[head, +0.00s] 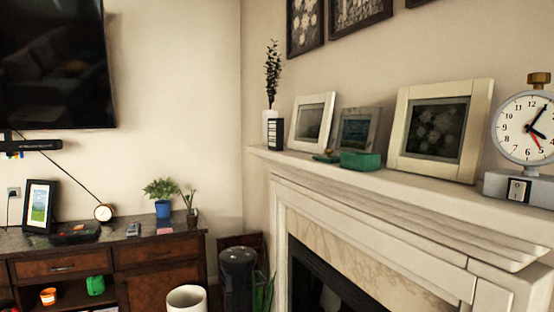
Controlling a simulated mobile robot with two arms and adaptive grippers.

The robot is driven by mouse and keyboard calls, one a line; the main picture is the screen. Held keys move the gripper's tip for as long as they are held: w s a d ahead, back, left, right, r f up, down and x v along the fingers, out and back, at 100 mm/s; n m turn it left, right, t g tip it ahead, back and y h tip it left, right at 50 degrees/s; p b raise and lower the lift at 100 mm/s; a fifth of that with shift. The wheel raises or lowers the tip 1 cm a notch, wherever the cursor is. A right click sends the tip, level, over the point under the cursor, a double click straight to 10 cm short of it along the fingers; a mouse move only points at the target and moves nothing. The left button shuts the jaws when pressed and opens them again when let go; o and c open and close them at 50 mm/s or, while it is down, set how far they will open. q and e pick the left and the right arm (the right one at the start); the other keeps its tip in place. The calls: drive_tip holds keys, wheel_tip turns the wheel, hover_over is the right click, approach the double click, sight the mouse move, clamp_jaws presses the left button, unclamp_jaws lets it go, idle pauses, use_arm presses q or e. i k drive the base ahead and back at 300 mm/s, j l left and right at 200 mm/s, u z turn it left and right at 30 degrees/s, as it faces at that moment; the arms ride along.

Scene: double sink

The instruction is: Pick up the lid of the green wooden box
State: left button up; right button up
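A small green box (361,160) sits on the white mantel (330,170), in front of the picture frames and near the shelf's front edge. It looks low and rectangular. I cannot tell at this size whether its lid is a separate piece or is on it. A small dark greenish item (326,157) lies just left of the box; what it is cannot be told. Neither of my grippers is in view.
On the mantel stand a cream frame (438,130), a white frame (312,122), a smaller grey frame (358,130), a white vase (269,127) and a clock (527,127). Below left are a wooden cabinet (158,254), a dark bin (238,275) and a white bin (187,299).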

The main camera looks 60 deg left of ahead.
sight(329, 158)
drive_tip(key=u, duration=1.65)
